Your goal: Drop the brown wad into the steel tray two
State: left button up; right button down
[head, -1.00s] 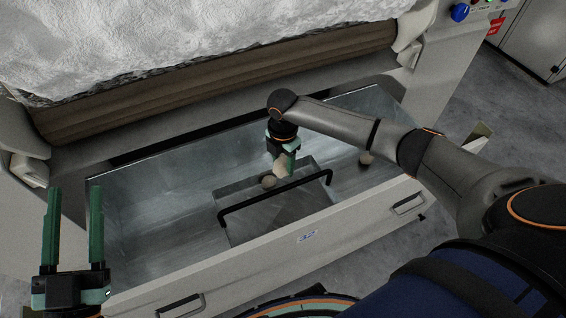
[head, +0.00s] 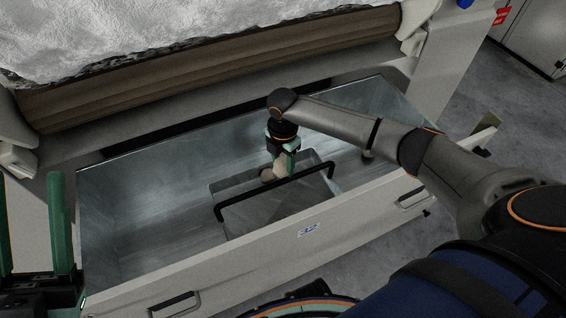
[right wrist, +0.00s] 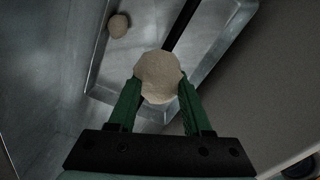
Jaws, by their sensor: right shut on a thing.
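My right gripper (head: 285,164) is shut on a pale brown wad (right wrist: 160,76), with a green finger on each side of it. It holds the wad over the near-left part of a steel tray (right wrist: 98,72) with a black bar handle (right wrist: 181,24). In the head view the steel tray (head: 228,190) stands in an open metal drawer, and the gripper is just behind the handle. Another light wad (right wrist: 118,25) lies in the tray by its wall; it also shows in the head view (head: 267,175). My left gripper (head: 34,190) is open and empty at the left edge.
The steel-lined drawer (head: 130,225) has a pale front with recessed handles. Another small wad (head: 367,154) lies in the drawer right of the tray, partly hidden by my arm. White fibre (head: 180,40) and a brown roller (head: 200,68) are behind. The drawer's left part is clear.

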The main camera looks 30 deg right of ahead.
aim_at(283, 163)
jog(key=shift+c, duration=1.3)
grip_release()
pick_arm(q)
jog(key=shift+r, duration=0.1)
pick_arm(e)
jog(key=shift+r, duration=0.15)
notch_tip(283, 163, up, 8)
jog(key=p, duration=0.4)
jog(key=shift+r, duration=0.1)
pick_arm(q)
jog(key=w+a+f+n+g+y+p, duration=0.1)
jog(key=w+f+n+y, duration=0.4)
jog(key=w+f+y, duration=0.1)
jog(key=shift+a+f+y, duration=0.15)
jog(key=shift+f+y, duration=0.15)
jog(key=shift+y, duration=0.4)
pick_arm(e)
notch_tip(283, 163, up, 4)
jog(key=shift+r, duration=0.1)
